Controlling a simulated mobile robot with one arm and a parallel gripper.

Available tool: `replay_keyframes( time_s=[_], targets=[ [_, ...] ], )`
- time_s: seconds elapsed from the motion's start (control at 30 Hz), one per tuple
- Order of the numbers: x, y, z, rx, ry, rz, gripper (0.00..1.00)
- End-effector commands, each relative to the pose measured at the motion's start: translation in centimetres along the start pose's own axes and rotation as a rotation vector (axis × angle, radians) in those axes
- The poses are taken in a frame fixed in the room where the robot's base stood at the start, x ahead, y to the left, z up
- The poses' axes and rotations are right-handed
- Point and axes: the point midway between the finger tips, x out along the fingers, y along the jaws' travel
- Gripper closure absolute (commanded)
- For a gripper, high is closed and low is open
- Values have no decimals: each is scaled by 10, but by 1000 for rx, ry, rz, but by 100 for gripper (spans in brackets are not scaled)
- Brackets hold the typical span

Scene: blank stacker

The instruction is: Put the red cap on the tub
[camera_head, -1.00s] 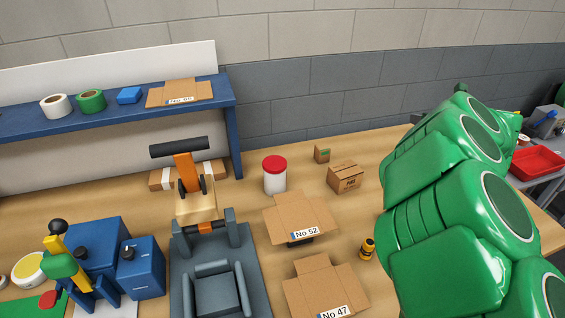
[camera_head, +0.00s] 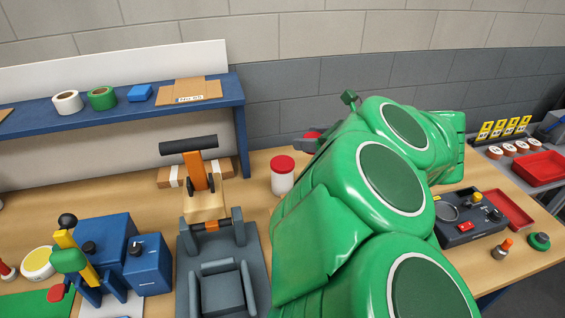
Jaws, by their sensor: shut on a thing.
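A white tub (camera_head: 282,183) with a red top (camera_head: 283,163) stands upright on the wooden bench, right of the grey press. My gripper (camera_head: 310,141) shows only in part behind my green arm, above and just right of the tub and apart from it in the picture. It is shut on a small red thing, which looks like the red cap (camera_head: 313,134). Most of this red thing and the fingertips are hidden, so I cannot tell how it is gripped.
My arm covers the bench right of the tub. The grey press (camera_head: 220,290) with its orange lever stands left, by the blue shelf (camera_head: 120,112). A dark control box (camera_head: 470,217) and red trays (camera_head: 541,167) are at right.

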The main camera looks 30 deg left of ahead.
Motion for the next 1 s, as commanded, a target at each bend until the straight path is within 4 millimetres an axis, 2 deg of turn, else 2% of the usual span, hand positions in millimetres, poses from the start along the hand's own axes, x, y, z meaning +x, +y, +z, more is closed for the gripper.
replay_keyframes(
  time_s=[0.03,0.1,0.2,0.3,0.43,1.0],
  targets=[
    [4,15,4,-14,-2,32,68],
    [7,31,7,-29,-2,68,68],
    [10,47,10,-41,-5,105,68],
    [12,54,11,-47,-7,125,68],
    [19,51,10,-46,-7,131,68],
    [69,14,2,-45,-7,128,68]
  ],
)
